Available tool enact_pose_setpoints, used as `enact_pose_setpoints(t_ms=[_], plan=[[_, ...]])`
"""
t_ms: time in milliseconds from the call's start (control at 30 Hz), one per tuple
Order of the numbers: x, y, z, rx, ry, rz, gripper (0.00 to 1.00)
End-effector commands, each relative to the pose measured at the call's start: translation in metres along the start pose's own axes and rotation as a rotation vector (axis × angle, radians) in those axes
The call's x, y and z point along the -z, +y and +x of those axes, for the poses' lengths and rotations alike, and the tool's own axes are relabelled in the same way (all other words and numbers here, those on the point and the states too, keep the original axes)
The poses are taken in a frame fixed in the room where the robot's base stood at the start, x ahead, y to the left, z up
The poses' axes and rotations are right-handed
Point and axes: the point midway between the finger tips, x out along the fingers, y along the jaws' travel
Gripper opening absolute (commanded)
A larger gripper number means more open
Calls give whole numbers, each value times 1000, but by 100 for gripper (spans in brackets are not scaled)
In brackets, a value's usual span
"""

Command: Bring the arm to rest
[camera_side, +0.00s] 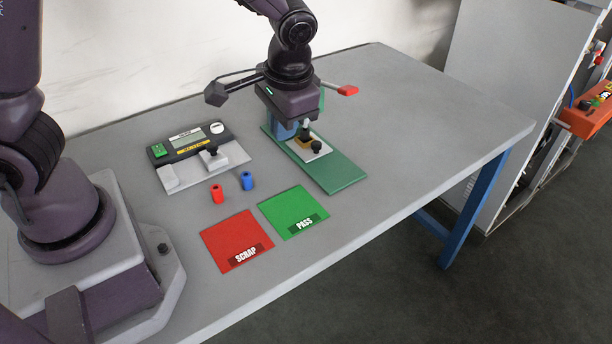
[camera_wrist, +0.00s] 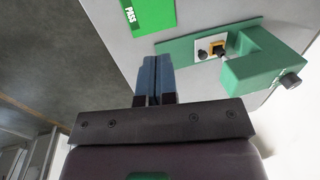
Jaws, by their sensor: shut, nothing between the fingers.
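My gripper (camera_side: 284,135) points down beside the green fixture (camera_side: 340,177) at the back of the table. Its blue fingers are together and empty; they show pressed side by side in the wrist view (camera_wrist: 153,66). My gripper hides part of the fixture in the side view. The wrist view shows the fixture's overhanging green block (camera_wrist: 262,68) to the right of my fingers, apart from them. A white plate (camera_side: 321,154) with a black knob sits on the fixture's base.
A grey measuring device (camera_side: 188,151) stands left of the fixture. A red cylinder (camera_side: 216,194) and a blue cylinder (camera_side: 247,181) stand in front of it. A red SCRAP mat (camera_side: 233,237) and green PASS mat (camera_side: 290,208) lie nearer. The table's right side is clear.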

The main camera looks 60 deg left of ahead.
Motion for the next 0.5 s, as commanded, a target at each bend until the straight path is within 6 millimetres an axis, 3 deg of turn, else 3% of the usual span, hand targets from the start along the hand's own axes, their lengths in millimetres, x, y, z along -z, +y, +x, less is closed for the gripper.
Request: enact_pose_setpoints(t_ms=[33, 200, 500], plan=[[-14, -4, -17, -47, 20, 12, 0], [-57, -15, -59, -155, 99, 61, 0], [-123, -37, -109, -210, 326, 46, 0]])
